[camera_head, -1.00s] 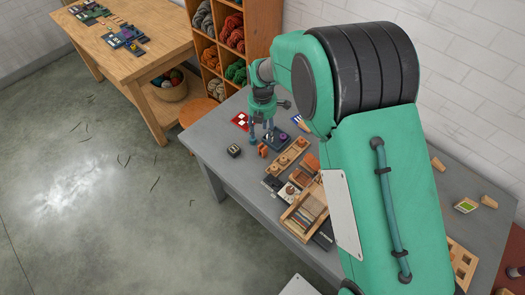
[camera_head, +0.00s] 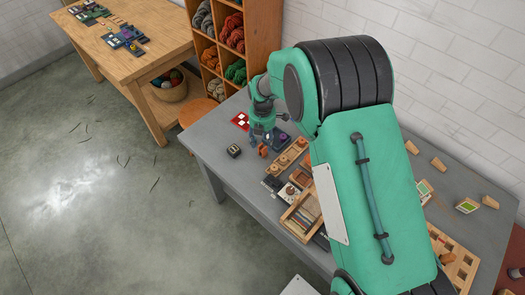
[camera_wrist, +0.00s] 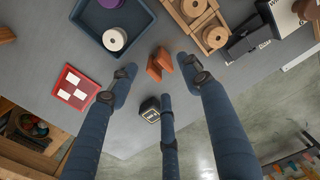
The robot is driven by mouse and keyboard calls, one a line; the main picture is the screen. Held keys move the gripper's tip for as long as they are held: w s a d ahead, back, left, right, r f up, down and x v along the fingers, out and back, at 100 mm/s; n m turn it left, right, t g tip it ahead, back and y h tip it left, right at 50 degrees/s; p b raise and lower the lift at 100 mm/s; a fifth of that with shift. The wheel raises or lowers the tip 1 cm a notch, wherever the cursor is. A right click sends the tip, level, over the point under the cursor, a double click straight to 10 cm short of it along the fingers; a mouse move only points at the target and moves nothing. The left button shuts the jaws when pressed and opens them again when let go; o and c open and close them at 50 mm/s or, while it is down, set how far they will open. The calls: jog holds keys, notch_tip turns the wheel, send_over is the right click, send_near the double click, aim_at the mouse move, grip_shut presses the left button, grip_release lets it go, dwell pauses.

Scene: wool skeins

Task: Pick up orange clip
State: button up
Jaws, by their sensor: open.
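The orange clip (camera_head: 262,150) stands on the grey table near its front left edge. In the wrist view the orange clip (camera_wrist: 159,64) shows as two angled orange-brown pieces set close together. My gripper (camera_head: 263,137) is over the table just behind the clip in the head view. The clip appears between and slightly beyond the two upper fingertips. I cannot tell the exact height of the fingertips above the table.
A small black box (camera_wrist: 150,108) lies close to the lower finger. A red card with white squares (camera_wrist: 75,87) is at the left. A dark blue tray (camera_wrist: 89,41) holds a pale spool. A wooden spool tray (camera_head: 292,156) stands right of the clip.

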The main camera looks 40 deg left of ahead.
aim_at(262, 147)
jog(key=shift+f+b, duration=0.3)
jog(key=shift+f, duration=2.15)
jog(key=c, duration=1)
